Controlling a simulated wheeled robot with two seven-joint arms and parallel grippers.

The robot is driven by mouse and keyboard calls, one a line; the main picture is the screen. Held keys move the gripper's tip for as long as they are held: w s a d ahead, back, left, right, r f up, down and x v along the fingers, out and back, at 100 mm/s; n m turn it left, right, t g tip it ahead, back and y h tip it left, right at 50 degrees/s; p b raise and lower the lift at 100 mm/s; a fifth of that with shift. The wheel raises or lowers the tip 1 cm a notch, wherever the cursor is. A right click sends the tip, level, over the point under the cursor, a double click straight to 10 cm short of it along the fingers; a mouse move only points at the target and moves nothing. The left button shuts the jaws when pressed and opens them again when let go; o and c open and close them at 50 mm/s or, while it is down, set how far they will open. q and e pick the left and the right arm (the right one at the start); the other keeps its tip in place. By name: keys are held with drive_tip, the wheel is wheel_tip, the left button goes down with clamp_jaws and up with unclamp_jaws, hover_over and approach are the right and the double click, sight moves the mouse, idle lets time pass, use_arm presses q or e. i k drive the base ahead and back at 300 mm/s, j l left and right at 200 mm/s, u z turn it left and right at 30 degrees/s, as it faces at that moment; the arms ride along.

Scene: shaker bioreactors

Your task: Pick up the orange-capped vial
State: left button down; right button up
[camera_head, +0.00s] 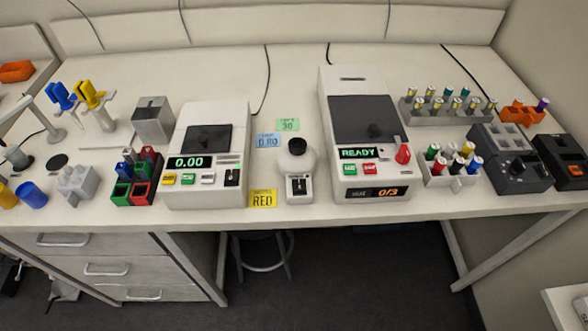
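A white rack (452,181) on the right side of the bench, right of the READY machine, holds several upright vials. A vial with a yellow-orange cap (467,149) stands in its back row at the right. It is small here, so I cannot tell for sure whether the cap is orange or yellow. Around it are a vial with a white cap (453,149), one with a blue cap (475,164), one with a red cap (439,165) and one with a green cap (433,151). Neither of my grippers is in view.
A grey rack of several vials (447,117) stands behind. The READY machine (366,150) is left of the white rack; a dark grey device (510,165) is close on its right. An orange holder (522,113) carries a purple-capped vial (542,104). Bench space in front is narrow.

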sight(517, 103)
drive_tip(key=z, duration=1.3)
drive_tip(key=l+u, duration=0.2)
drive_tip(key=i+j, duration=0.05)
